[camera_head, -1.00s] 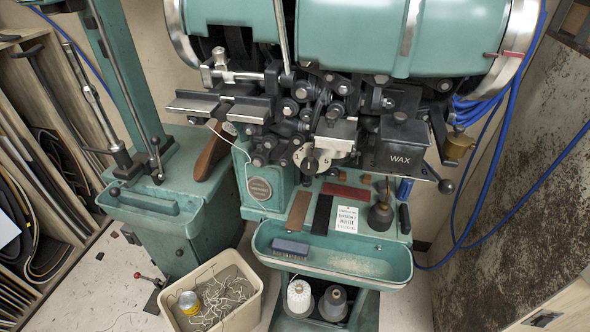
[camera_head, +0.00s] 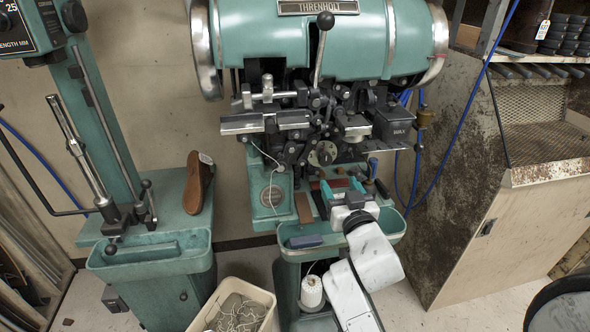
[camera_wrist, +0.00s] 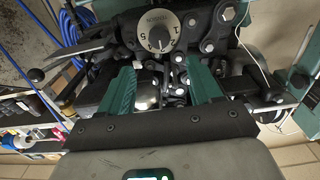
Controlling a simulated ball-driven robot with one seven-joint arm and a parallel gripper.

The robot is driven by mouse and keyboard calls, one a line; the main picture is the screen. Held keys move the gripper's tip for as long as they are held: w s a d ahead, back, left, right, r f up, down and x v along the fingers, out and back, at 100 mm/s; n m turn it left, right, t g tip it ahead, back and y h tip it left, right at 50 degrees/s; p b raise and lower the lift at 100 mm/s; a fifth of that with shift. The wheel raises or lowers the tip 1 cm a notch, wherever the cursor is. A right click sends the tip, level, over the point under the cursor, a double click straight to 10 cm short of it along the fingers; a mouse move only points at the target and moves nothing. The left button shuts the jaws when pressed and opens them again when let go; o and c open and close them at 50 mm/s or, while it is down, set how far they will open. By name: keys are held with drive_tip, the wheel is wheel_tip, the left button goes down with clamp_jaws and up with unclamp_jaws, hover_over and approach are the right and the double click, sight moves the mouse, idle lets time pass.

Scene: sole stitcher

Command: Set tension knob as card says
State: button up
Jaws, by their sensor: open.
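The tension dial (camera_head: 323,153) is a pale round disc with a dark centre, low on the stitcher's head. It also shows at the top of the wrist view (camera_wrist: 158,28), where its printing appears upside down and its setting is not clear to me. My gripper (camera_head: 342,186) is open, its teal fingers pointing towards the machine below and slightly right of the dial. In the wrist view, my gripper (camera_wrist: 161,85) has nothing between its fingers, and the dial lies beyond their tips. The printed card is not visible now; my arm covers part of the shelf.
The WAX box (camera_head: 394,123) sits right of the dial. A white thread (camera_head: 262,153) hangs at the left. A cream bin (camera_head: 237,307) stands on the floor. A rusty cabinet (camera_head: 500,200) is at the right.

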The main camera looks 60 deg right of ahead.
sight(325, 161)
drive_tip(key=p+x, duration=0.1)
drive_tip(key=x, duration=0.9)
drive_tip(key=shift+w+d+p, duration=0.15)
drive_tip(key=shift+w+p, duration=0.05)
drive_tip(key=shift+p, duration=0.2)
drive_tip(key=shift+c, duration=0.3)
drive_tip(key=c, duration=1)
drive_tip(key=n, duration=0.3)
drive_tip(key=shift+w+n+p, duration=0.1)
drive_tip(key=shift+n+p, duration=0.2)
drive_tip(key=n+p, duration=0.1)
drive_tip(key=n, duration=0.3)
drive_tip(key=shift+f+n, duration=0.1)
drive_tip(key=shift+n, duration=0.6)
